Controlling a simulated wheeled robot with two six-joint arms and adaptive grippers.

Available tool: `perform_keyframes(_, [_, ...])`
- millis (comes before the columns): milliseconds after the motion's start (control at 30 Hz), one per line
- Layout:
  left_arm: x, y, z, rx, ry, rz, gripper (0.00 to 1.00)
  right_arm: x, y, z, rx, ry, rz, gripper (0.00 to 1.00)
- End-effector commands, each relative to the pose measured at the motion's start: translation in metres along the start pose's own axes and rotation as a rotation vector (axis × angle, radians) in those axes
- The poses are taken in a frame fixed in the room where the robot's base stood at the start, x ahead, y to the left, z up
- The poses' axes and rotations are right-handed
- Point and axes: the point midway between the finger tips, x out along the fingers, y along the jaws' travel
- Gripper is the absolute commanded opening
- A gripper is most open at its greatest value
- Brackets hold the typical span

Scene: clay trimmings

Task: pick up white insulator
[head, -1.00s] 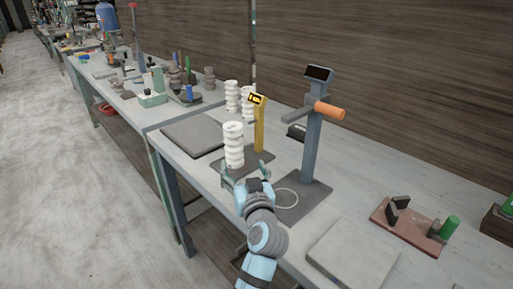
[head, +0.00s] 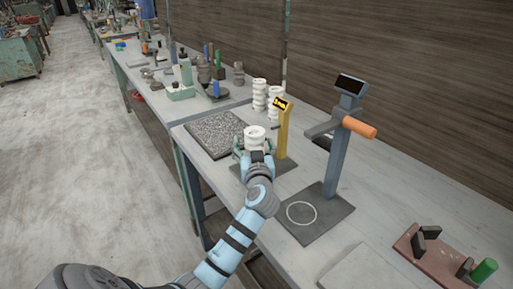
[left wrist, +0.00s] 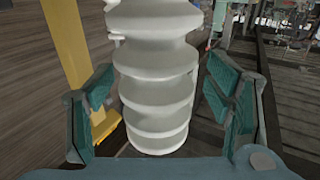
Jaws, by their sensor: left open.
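A white ribbed insulator (head: 255,136) stands upright on a dark base plate (head: 284,171) beside a yellow gauge post (head: 284,133). My left gripper (head: 254,152) is at the insulator, on its near side, and covers its lower part in the head view. In the left wrist view, the white insulator (left wrist: 158,85) stands between the two teal finger pads of my open left gripper (left wrist: 165,100). Gaps show between both pads and the insulator. Two more white insulators (head: 259,94) stand farther back. My right gripper is not in view.
A grey post with an orange handle (head: 359,127) stands to the right on a dark plate with a white ring (head: 301,213). A speckled dark mat (head: 214,134) lies left of the insulator. A reddish board (head: 437,258) is at lower right.

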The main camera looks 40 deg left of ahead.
Motion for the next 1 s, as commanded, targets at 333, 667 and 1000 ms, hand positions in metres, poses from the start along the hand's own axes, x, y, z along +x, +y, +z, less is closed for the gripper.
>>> perform_keyframes(333, [-0.001, 0.005, 0.000, 0.000, 0.000, 0.007, 0.22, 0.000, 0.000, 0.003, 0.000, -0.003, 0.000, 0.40])
perform_keyframes(667, [-0.001, 0.003, 0.000, 0.000, 0.001, 0.004, 0.00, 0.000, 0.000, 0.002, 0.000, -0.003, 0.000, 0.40])
perform_keyframes(1000, [0.000, 0.003, -0.038, -0.003, 0.006, 0.003, 0.00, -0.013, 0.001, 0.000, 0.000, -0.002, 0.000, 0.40])
